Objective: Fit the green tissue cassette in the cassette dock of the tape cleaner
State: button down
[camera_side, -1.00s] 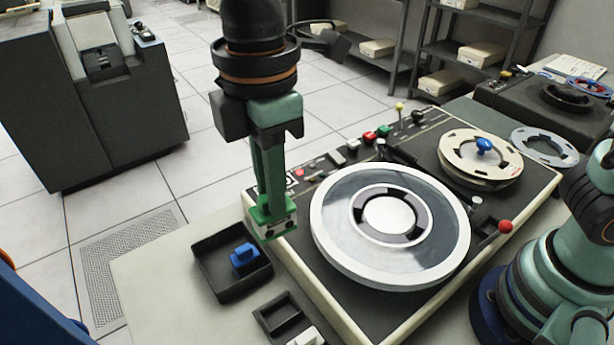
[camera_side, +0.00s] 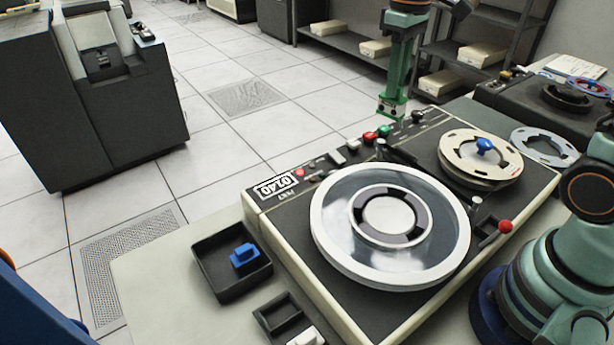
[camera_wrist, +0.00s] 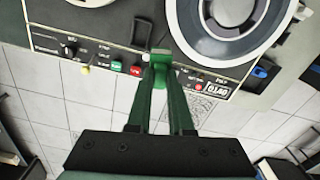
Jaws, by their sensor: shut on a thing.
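My gripper (camera_side: 392,95) is shut on the green cassette (camera_side: 390,109), held upright in the air over the back edge of the tape cleaner (camera_side: 350,318). In the wrist view the gripper (camera_wrist: 160,85) points at the cleaner's deck, and the cassette (camera_wrist: 161,72) shows small and green with a pale end between the fingertips. It overlaps the row of buttons in that view. A dark raised frame (camera_wrist: 142,32) stands on the deck just beyond the cassette; I cannot tell for certain whether it is the cassette dock.
A large clear-topped reel (camera_side: 340,240) and a cream reel (camera_side: 466,160) sit on the deck. Knobs and a red-tipped lever (camera_side: 505,226) stick up. A black tray (camera_side: 215,285) with a blue cassette (camera_side: 244,256) and a smaller tray (camera_side: 268,318) lie in front.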

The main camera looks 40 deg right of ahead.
jog(key=s+d+m, duration=0.1)
jog(key=d+m, duration=0.1)
jog(key=d, duration=0.3)
notch_tip(320, 180, down, 10)
dwell(0.6)
jog(key=shift+f, duration=1.7)
dwell(1.4)
jog(key=c, duration=0.7)
grip_release()
jog(key=shift+c, duration=1.1)
